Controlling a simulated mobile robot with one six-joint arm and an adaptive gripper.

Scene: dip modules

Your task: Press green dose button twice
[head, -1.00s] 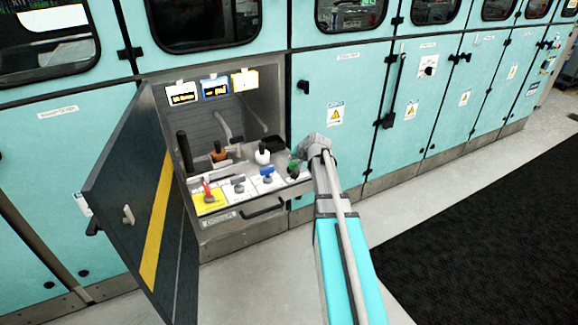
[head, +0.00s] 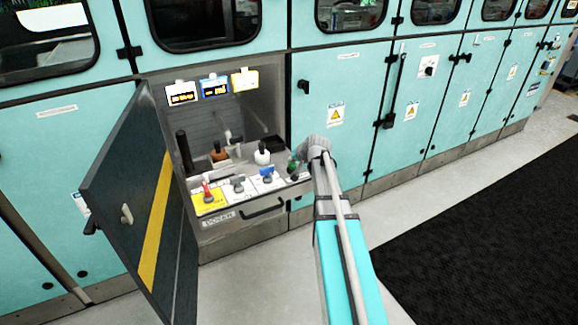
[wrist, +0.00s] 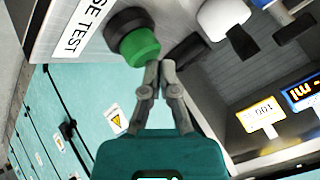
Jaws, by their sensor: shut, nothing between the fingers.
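The green dose button (wrist: 140,46) is a round green cap on a dark collar, beside a white label ending in "SE TEST" (wrist: 84,25) in the wrist view. In the head view the green button (head: 292,166) shows small at the right end of the cabinet's panel, partly hidden by my arm. My gripper (wrist: 158,66) is shut and empty, its fingertips at the lower right edge of the green cap. I cannot tell whether they touch it. In the head view the fingers are hard to make out.
The panel carries a red lever on a yellow plate (head: 209,203), a blue knob (head: 267,174) and a white knob (head: 262,153). Small displays (head: 214,86) hang above. An open dark door (head: 125,190) stands at left; a drawer handle (head: 262,209) is below.

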